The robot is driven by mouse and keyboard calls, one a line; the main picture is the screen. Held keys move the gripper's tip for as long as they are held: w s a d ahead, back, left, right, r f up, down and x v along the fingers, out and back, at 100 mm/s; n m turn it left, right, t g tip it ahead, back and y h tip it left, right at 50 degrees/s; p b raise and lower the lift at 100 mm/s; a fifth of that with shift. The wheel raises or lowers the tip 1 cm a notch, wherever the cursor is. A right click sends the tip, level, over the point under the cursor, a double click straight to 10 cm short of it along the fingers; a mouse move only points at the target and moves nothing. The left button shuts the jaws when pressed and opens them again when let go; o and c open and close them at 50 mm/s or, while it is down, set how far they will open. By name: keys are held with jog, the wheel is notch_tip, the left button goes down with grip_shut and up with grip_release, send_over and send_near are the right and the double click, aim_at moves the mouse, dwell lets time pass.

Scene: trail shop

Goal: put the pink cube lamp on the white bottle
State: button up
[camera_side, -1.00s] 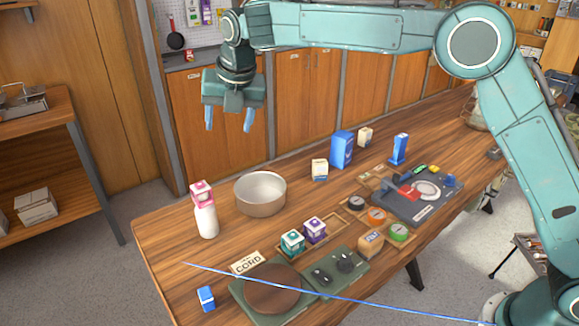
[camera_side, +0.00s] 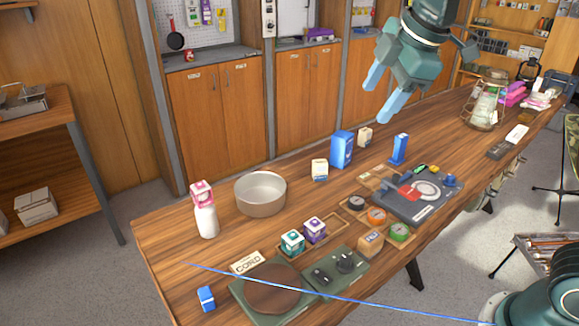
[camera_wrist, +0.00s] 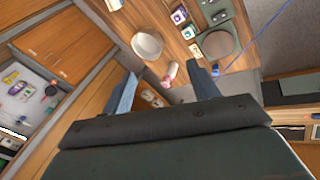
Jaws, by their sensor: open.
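The pink cube lamp (camera_side: 202,194) sits on top of the white bottle (camera_side: 207,222) at the left end of the wooden table in the side view. The bottle stands upright and the cube looks slightly turned on it. Both also show small in the wrist view, the pink cube lamp (camera_wrist: 173,68) and the white bottle (camera_wrist: 166,81) between the finger lines. My gripper (camera_side: 376,99) is open and empty, high above the back of the table, well away from the bottle. In the wrist view its fingers (camera_wrist: 160,85) are spread with nothing between them.
A metal bowl (camera_side: 260,194) stands right of the bottle. Teal (camera_side: 292,242) and purple (camera_side: 315,229) cubes stand near the green stove (camera_side: 300,285). Blue boxes (camera_side: 342,149) stand farther back. A small blue box (camera_side: 206,298) lies at the front left. A blue line crosses the front.

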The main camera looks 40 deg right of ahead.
jog(key=s+d+f+m, duration=0.2)
jog(key=s+f+m, duration=0.2)
jog(key=s, duration=0.5)
jog(key=s+d+f+m, duration=0.2)
jog(key=s+f+m, duration=0.2)
jog(key=s+m, duration=0.4)
jog(key=shift+s+m, duration=0.4)
jog(key=shift+s, duration=0.35)
